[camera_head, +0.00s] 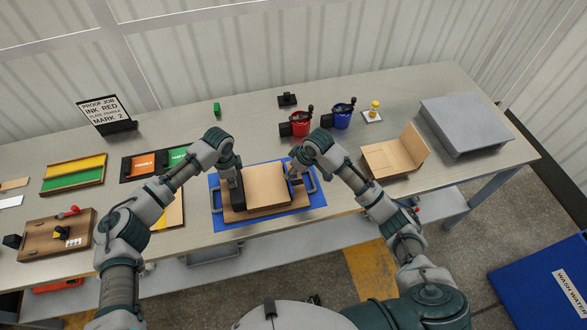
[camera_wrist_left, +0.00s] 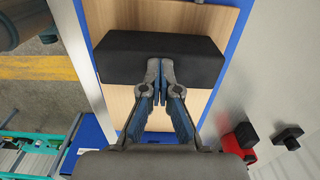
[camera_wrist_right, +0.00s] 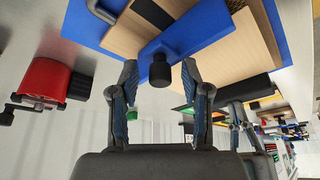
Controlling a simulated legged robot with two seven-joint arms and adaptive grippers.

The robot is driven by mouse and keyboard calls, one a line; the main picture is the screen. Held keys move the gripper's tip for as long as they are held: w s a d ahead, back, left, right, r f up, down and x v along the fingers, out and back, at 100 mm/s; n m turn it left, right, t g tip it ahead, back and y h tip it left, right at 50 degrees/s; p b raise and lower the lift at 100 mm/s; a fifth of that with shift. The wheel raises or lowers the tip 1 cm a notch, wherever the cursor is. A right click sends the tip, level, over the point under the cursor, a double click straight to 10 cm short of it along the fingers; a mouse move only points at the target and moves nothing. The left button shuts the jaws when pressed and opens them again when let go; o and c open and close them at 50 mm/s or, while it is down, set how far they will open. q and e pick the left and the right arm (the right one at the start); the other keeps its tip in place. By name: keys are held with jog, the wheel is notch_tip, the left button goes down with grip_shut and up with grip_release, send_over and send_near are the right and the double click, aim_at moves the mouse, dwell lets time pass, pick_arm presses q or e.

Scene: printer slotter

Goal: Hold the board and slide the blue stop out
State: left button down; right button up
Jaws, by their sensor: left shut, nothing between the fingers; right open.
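The pale wooden board (camera_head: 267,188) lies on a larger wooden base over a blue mat (camera_head: 318,205). A black block (camera_wrist_left: 165,58) stands along its left side. My left gripper (camera_wrist_left: 160,72) is shut with nothing between its fingers; its tips are at the block, and I cannot tell if they touch it. The blue stop (camera_wrist_right: 205,28) shows as a blue bar on the wood in the right wrist view, with a black knob (camera_wrist_right: 160,71). My right gripper (camera_wrist_right: 160,82) is open, a finger on either side of the knob. In the head view my right arm hides the stop.
Red (camera_head: 300,122) and blue (camera_head: 342,117) containers stand behind the board. An open cardboard-coloured box (camera_head: 392,157) and a grey case (camera_head: 465,122) are to the right. Coloured trays (camera_head: 75,172) and a wooden fixture (camera_head: 58,238) are on the left. Metal handles flank the mat.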

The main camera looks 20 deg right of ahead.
pick_arm(q)
jog(key=shift+s+a+f, duration=0.1)
jog(key=shift+f, duration=0.2)
pick_arm(e)
grip_shut()
jog(key=shift+d, duration=3.4)
pick_arm(q)
jog(key=shift+a, duration=0.1)
pick_arm(e)
grip_release()
jog(key=shift+f, duration=0.1)
jog(key=v, duration=1.2)
jog(key=shift+d, duration=0.1)
